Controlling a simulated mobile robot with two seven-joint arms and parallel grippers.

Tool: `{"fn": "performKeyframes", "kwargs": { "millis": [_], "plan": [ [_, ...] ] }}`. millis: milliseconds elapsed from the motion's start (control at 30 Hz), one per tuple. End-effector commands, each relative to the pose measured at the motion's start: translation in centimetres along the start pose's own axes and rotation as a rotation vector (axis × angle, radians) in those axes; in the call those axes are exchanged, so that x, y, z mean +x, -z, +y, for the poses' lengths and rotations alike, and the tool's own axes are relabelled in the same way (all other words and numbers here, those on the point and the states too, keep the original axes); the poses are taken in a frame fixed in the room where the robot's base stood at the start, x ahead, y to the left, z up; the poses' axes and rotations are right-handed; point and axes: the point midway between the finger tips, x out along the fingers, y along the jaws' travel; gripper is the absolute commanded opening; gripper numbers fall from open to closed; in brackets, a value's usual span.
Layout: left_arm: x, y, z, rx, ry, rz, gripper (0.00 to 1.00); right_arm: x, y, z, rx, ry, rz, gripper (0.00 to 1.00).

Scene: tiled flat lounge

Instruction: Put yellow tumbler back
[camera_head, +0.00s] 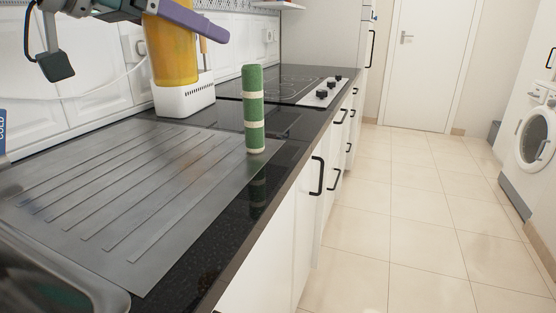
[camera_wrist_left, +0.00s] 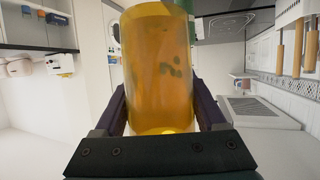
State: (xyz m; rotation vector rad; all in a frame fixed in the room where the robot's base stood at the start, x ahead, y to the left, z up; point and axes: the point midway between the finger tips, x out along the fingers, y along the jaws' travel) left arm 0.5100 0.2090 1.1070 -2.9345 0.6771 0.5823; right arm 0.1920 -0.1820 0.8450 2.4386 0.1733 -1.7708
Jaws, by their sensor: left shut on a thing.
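The yellow tumbler (camera_head: 173,52) is a see-through amber cylinder at the upper left of the head view. My left gripper (camera_head: 178,14) is shut on it, with purple fingers around its upper part. The tumbler is upright and held up at the back of the counter. In the left wrist view the tumbler (camera_wrist_left: 160,62) fills the middle, between the two fingers. In the head view its lower end overlaps a white slotted holder (camera_head: 186,99); I cannot tell how far apart they are. My right gripper is not in view.
A green cylinder with pale bands (camera_head: 253,110) stands at the right edge of the ribbed metal drainboard (camera_head: 120,190). A hob (camera_head: 290,84) lies farther back. The tiled floor (camera_head: 400,220) is free.

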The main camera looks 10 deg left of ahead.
Motion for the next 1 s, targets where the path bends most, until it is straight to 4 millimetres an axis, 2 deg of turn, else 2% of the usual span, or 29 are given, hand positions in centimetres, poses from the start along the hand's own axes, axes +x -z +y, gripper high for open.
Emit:
{"fn": "performKeyframes", "kwargs": {
  "millis": [33, 100, 300, 400, 633, 833, 1000],
  "plan": [
    [0.7, -1.8, 0.0, -0.004, -0.001, -0.007, 0.08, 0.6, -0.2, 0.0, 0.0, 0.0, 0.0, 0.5],
    [1.5, -3.8, 0.0, -0.005, 0.0, -0.007, 0.08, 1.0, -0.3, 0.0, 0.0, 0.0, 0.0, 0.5],
    [3.7, -9.2, -0.1, -0.004, -0.001, -0.006, 0.08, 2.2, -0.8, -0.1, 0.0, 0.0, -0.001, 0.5],
    [4.6, -11.2, -0.1, -0.004, -0.001, -0.003, 0.08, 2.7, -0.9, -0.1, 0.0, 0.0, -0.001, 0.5],
    [5.4, -13.2, -0.2, -0.001, -0.001, -0.002, 0.08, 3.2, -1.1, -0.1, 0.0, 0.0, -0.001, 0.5],
    [6.7, -16.2, -0.2, -0.001, 0.0, -0.002, 0.08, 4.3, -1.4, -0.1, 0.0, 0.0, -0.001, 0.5],
    [6.9, -16.8, -0.2, 0.0, 0.0, 0.0, 0.08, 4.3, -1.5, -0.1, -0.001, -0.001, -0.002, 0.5]
  ]
}}
